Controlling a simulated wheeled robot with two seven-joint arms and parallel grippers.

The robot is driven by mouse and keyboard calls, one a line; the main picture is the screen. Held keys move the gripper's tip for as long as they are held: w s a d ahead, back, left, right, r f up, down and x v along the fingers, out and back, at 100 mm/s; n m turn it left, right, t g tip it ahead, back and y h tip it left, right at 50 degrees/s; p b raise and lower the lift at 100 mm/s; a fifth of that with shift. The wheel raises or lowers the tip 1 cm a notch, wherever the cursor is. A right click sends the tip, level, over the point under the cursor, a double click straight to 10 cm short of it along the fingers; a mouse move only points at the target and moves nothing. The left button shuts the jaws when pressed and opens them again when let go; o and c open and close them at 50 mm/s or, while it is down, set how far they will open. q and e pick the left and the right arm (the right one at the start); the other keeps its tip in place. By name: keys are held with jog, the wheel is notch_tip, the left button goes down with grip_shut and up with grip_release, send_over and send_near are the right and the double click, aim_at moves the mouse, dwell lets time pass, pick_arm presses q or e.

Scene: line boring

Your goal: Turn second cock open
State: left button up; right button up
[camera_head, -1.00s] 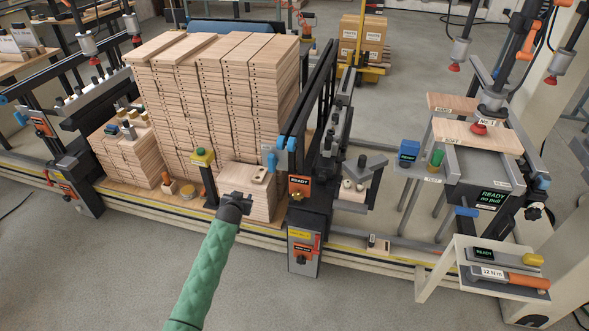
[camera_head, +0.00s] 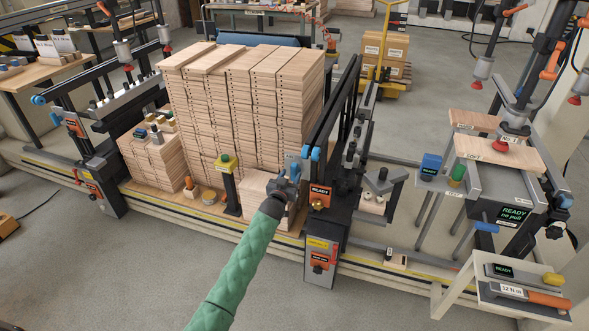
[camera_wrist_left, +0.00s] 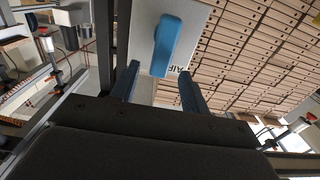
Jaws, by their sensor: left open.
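A blue cock handle (camera_wrist_left: 168,45) sits on a pale grey plate marked AIR (camera_wrist_left: 143,50) in the left wrist view. The handle stands near upright in that picture, slightly tilted. In the head view the blue cock (camera_head: 293,164) shows small beside the right post of the board stack, partly behind my gripper. My left gripper (camera_head: 284,184) is at the cock. Its two fingers (camera_wrist_left: 160,88) are open, with the handle just beyond and between their tips; I see no clear contact. My right gripper is not in view.
A tall stack of drilled wooden boards (camera_head: 245,100) stands behind and left of the cock. A black post with an orange READY box (camera_head: 320,196) is close on the right. A yellow-topped post (camera_head: 227,165) stands left. The grey floor in front is clear.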

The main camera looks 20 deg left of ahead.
aim_at(293, 171)
pick_arm(q)
jog(key=shift+w+p, duration=0.45)
jog(key=shift+w, duration=2)
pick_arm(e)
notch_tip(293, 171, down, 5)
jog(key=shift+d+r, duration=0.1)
pick_arm(q)
jog(key=c, duration=1)
